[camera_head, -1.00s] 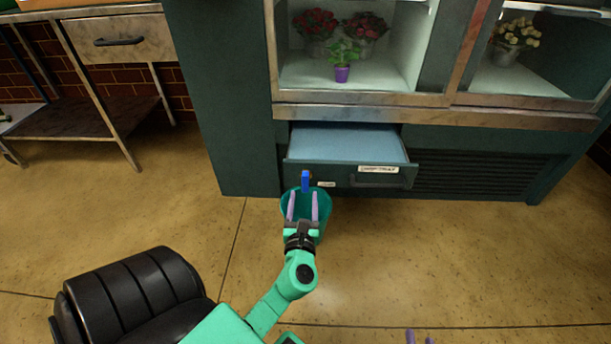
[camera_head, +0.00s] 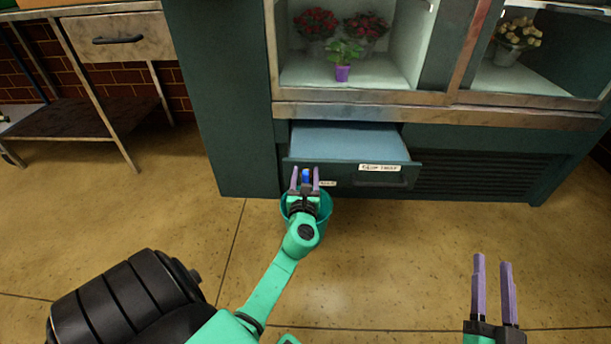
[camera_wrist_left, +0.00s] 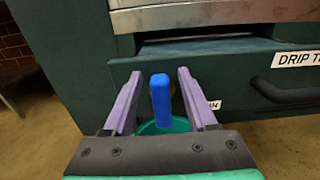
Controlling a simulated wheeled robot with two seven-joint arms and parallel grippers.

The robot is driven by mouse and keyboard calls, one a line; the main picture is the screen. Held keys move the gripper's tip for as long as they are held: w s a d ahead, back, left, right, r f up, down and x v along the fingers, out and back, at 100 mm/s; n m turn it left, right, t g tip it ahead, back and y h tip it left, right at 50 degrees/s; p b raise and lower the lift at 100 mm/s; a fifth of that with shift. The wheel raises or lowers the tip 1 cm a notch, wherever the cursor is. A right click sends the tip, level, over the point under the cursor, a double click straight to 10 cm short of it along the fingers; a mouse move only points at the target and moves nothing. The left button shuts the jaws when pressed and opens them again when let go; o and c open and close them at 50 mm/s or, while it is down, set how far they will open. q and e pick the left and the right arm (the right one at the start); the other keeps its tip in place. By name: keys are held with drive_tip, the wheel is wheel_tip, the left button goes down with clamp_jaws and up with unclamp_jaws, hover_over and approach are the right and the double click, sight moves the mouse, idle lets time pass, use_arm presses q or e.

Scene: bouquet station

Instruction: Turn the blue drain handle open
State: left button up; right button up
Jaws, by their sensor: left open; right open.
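The blue drain handle (camera_head: 306,175) is on the front of the pulled-out drip tray drawer (camera_head: 345,173), near its left end. In the left wrist view the blue handle (camera_wrist_left: 161,100) hangs upright between my left gripper's fingers, with gaps on both sides. My left gripper (camera_head: 305,178) is open around the handle; it also shows in the left wrist view (camera_wrist_left: 158,95). My right gripper (camera_head: 492,285) is open and empty over the floor at the lower right.
A green bucket (camera_head: 325,207) stands on the floor below the handle, partly hidden by my left arm. The display cabinet (camera_head: 225,100) with potted flowers rises behind. A metal side table (camera_head: 70,122) is at the left. The floor at right is clear.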

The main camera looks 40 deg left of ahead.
use_arm(q)
clamp_jaws()
